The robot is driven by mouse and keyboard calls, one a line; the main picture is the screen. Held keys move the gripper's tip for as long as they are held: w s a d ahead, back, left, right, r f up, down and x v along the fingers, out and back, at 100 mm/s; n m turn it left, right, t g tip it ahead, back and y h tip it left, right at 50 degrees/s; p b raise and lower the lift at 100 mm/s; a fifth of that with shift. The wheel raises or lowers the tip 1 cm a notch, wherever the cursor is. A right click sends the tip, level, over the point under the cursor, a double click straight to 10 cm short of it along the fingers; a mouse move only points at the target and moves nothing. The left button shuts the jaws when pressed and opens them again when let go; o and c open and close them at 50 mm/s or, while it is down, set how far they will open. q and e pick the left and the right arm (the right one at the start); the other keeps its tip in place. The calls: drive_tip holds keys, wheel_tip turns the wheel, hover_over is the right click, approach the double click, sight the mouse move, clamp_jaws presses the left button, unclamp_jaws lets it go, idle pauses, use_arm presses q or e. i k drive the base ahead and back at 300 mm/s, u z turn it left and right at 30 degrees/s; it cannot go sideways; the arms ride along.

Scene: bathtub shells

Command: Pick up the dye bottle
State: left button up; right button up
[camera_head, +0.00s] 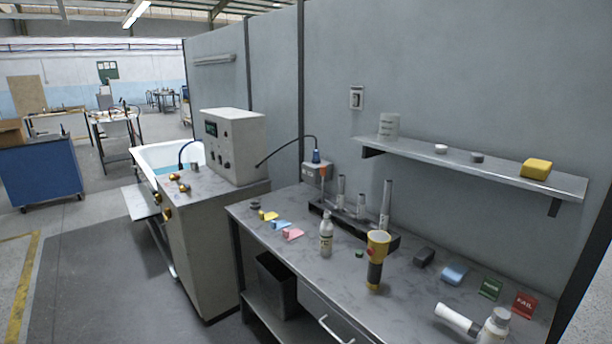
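A small white bottle (326,236) with a narrow top and a label stands upright on the grey workbench (330,268), near its middle. A second pale bottle (493,328) with a grey cap stands at the front right, cut off by the bottom edge of the picture. I cannot read the labels, so I cannot tell which one is the dye bottle. Neither of my grippers is in view.
A yellow-and-black handheld lamp (376,262) stands right of the white bottle. A black rack (350,222) with upright tubes is behind. A white cylinder (457,319) lies beside the capped bottle. Coloured tags and small blocks line the bench. A shelf (480,166) hangs above.

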sight(326, 233)
drive_tip(key=u, duration=0.55)
drive_tip(key=k, duration=0.65)
drive_tip(key=u, duration=1)
drive_tip(key=i, duration=1.45)
drive_tip(key=z, duration=0.85)
drive_tip(key=i, duration=0.45)
drive_tip(key=z, duration=0.55)
